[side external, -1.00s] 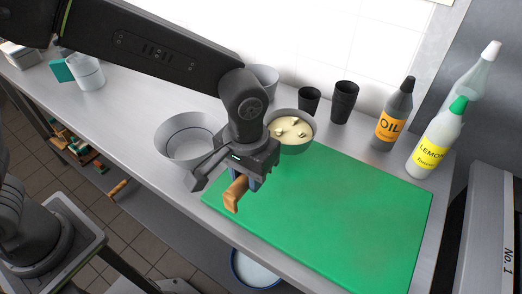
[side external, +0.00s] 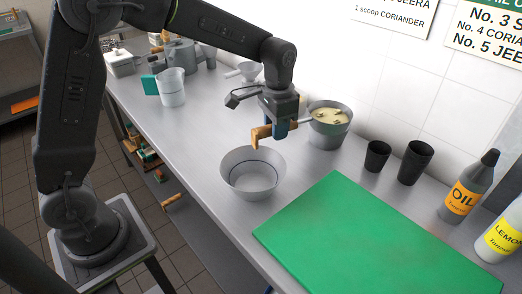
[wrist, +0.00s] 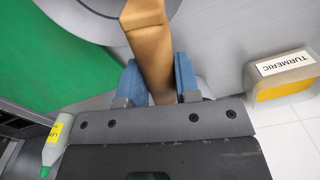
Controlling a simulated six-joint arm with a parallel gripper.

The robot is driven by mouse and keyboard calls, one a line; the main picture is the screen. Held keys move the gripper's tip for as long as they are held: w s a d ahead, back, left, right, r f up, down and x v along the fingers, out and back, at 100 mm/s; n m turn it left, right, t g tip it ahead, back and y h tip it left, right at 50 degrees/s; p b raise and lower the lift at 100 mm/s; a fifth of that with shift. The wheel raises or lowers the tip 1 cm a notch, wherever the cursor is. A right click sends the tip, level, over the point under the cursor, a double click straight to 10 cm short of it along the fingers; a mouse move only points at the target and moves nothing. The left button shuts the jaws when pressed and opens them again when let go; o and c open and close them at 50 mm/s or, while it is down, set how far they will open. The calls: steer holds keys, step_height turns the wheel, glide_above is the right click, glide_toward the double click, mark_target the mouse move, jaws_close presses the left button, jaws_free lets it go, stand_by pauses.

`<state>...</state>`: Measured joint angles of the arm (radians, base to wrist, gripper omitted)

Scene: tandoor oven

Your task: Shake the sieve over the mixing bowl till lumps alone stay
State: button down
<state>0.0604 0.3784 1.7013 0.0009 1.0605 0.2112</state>
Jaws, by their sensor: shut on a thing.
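My gripper (side external: 283,128) is shut on the wooden handle (side external: 261,134) of the sieve (side external: 330,105). In the wrist view the tan handle (wrist: 152,50) sits between the blue fingers (wrist: 158,85); the sieve pan is out of sight there. The sieve holds pale flour with several lumps. It appears at or just above a grey bowl (side external: 328,138) near the wall; I cannot tell whether they touch. Another grey bowl (side external: 252,172), which looks empty, stands in front, below the handle end. Which one is the mixing bowl is unclear.
A green board (side external: 370,240) lies at the front right. Two black cups (side external: 414,162), an oil bottle (side external: 468,187) and a lemon bottle (side external: 500,235) stand along the wall. A clear jug (side external: 171,87) is at the left. A turmeric box (wrist: 283,78) shows in the wrist view.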

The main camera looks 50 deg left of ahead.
steer(key=s+d+r+n, duration=0.2)
steer(key=s+d+n, duration=0.2)
steer(key=s, duration=0.7)
steer(key=s+d+r+n, duration=0.3)
steer(key=s+d+n, duration=0.2)
steer(key=s, duration=0.5)
steer(key=shift+s+d+r+n, duration=0.15)
steer(key=shift+s+d+n, duration=0.15)
steer(key=shift+s, duration=0.1)
step_height(320, 180, down, 6)
steer(key=shift+w, duration=0.1)
